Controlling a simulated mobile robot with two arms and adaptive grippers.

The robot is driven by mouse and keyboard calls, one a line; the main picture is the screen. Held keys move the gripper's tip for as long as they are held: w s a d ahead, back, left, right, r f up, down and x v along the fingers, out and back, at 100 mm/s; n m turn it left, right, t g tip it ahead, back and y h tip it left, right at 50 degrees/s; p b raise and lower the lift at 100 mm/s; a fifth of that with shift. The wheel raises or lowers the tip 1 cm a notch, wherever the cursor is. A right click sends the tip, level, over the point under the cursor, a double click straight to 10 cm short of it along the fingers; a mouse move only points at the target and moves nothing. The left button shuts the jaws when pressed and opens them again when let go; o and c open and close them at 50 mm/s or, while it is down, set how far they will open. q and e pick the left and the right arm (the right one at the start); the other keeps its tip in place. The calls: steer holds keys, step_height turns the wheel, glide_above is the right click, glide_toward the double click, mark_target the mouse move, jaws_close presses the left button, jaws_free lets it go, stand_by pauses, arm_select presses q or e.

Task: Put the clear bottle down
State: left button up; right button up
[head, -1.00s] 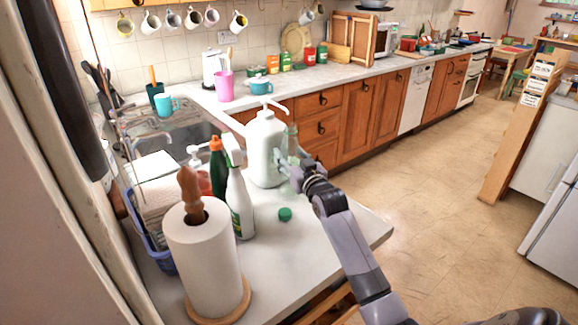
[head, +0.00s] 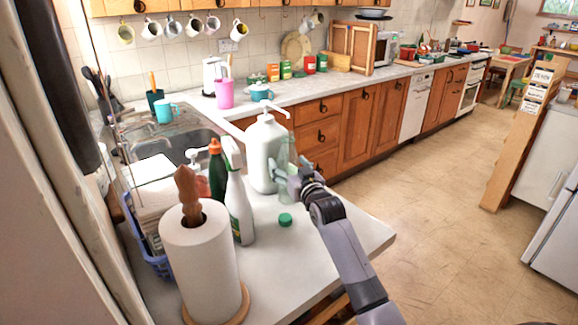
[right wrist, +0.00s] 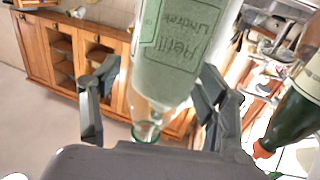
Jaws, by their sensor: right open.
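The clear bottle (head: 284,152) is pale green and see-through. In the head view it is beside the large white pump jug, near the counter's right side; my gripper hides its lower part. In the right wrist view the bottle (right wrist: 178,60) shows a "Refill" label upside down and a green ring at its neck. My right gripper (head: 281,174) is open, with its fingers apart on either side of the bottle in the right wrist view (right wrist: 158,105). I cannot tell whether a finger touches it. My left gripper is not in view.
The white pump jug (head: 262,155) is close behind the bottle. A green cap (head: 285,220), a spray bottle (head: 239,205), a dark green bottle (head: 217,172) and a paper towel roll (head: 199,262) are on the counter (head: 335,225). The counter's right part is clear.

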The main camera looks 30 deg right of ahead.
steer(key=shift+r, duration=0.1)
steer(key=shift+s, duration=0.2)
steer(key=s+a+b, duration=0.1)
steer(key=s+a, duration=0.1)
steer(key=s, duration=0.9)
steer(key=shift+s, duration=0.2)
steer(key=shift+a, duration=0.1)
